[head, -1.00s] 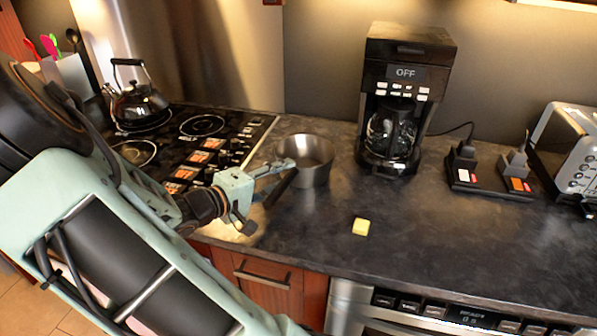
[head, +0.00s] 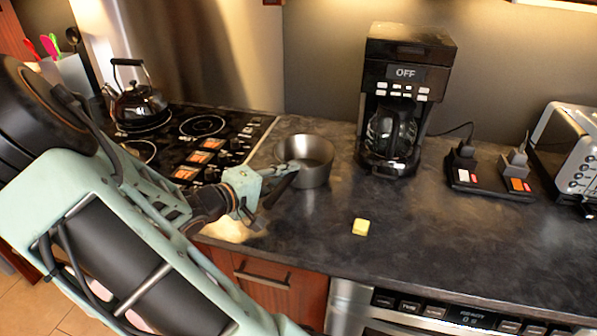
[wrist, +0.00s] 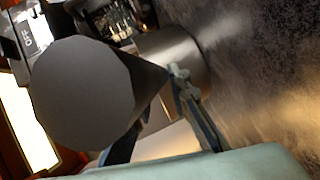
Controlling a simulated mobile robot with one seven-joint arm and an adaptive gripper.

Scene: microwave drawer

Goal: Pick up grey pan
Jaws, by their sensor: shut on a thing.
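The grey pan (head: 316,174) stands upright on the dark countertop, just right of the stove in the head view. Its dark handle (head: 281,188) points toward the front left. My gripper (head: 287,174) is at the handle close to the pan's wall, and is shut on it. In the wrist view a large dark grey shape, which looks like the handle's end (wrist: 88,95), fills the left foreground. The pan's body (wrist: 182,55) shows behind it. One finger of my gripper (wrist: 168,85) shows at the handle's right side; the other is mostly hidden.
A black coffee maker (head: 410,50) stands right of the pan, close behind. The stove (head: 228,140) with a kettle (head: 138,104) is to the left. A toaster (head: 575,150) stands far right.

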